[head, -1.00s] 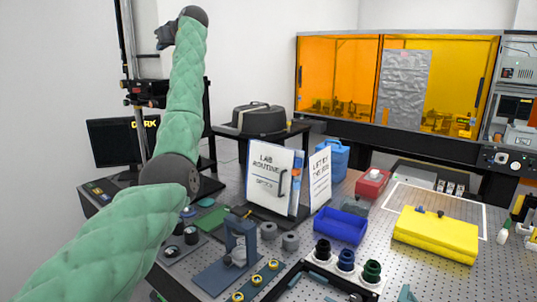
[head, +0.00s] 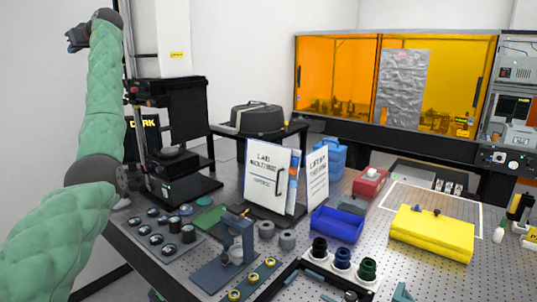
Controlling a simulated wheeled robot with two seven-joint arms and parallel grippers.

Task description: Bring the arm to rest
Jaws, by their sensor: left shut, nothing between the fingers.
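My left arm, in a padded green sleeve (head: 104,80), rises along the left side of the head view. Its left gripper (head: 72,42) is at the top left, high above the bench and pointing left. It is small and dark in the picture; it is shut and holds nothing. It touches nothing that I can see. My right gripper is not in view.
The perforated bench (head: 390,262) carries a tray of round optics (head: 150,240), a blue-grey stand (head: 235,240), a blue bin (head: 337,224), a yellow case (head: 432,233) and an open binder (head: 268,178). A black instrument (head: 180,150) stands behind the arm. Orange-windowed enclosure (head: 337,75) stands behind.

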